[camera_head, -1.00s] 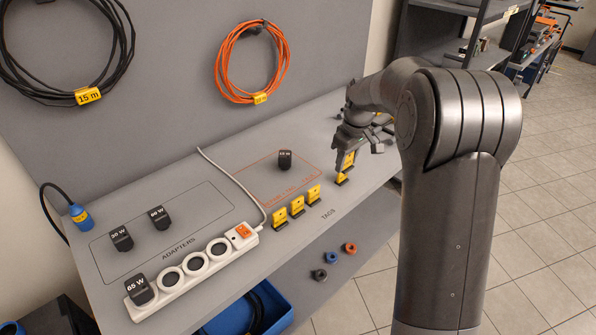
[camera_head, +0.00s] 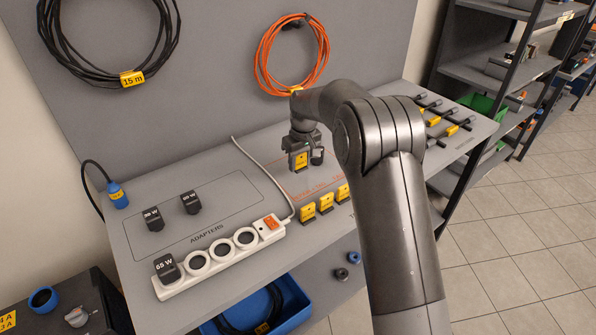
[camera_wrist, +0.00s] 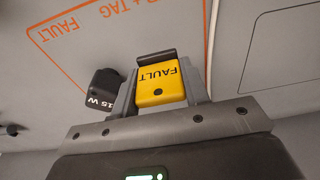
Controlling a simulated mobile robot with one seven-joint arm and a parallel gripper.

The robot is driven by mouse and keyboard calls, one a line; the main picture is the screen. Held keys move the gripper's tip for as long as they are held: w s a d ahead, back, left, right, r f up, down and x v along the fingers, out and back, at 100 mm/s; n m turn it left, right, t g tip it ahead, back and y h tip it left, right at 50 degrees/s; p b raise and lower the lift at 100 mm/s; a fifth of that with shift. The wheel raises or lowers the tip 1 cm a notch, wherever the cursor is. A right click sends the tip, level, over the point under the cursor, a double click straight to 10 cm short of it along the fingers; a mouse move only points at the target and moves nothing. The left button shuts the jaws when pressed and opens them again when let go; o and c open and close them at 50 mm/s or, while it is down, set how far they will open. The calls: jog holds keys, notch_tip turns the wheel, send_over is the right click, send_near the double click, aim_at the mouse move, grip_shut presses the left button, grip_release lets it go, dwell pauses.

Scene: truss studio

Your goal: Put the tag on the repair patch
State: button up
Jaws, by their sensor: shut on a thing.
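The yellow FAULT tag (camera_head: 301,161) is held upright in my gripper (camera_head: 300,158), which is shut on it. In the wrist view the tag (camera_wrist: 162,85) sits between the two fingers of my gripper (camera_wrist: 162,92), with a dark piece along its far edge. The repair patch (camera_wrist: 100,38) is an orange outline with lettering on the grey bench; my gripper and the tag appear inside its outline. In the head view the arm hides part of it. I cannot tell whether the tag touches the bench.
A black 15 W adapter (camera_wrist: 104,88) stands on the patch close beside my gripper. Several yellow tags, one of them here (camera_head: 307,212), stand along the bench front. A white power strip (camera_head: 220,256) with its cable lies to the left. More adapters (camera_head: 190,202) stand in the marked area.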

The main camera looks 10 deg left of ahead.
aim_at(298, 171)
jog(key=shift+a+f, duration=0.35)
jog(key=shift+f, duration=1.85)
jog(key=shift+f, duration=0.1)
jog(key=o, duration=0.9)
jog(key=shift+o, duration=0.2)
notch_tip(298, 171, up, 12)
jog(key=s+d, duration=0.1)
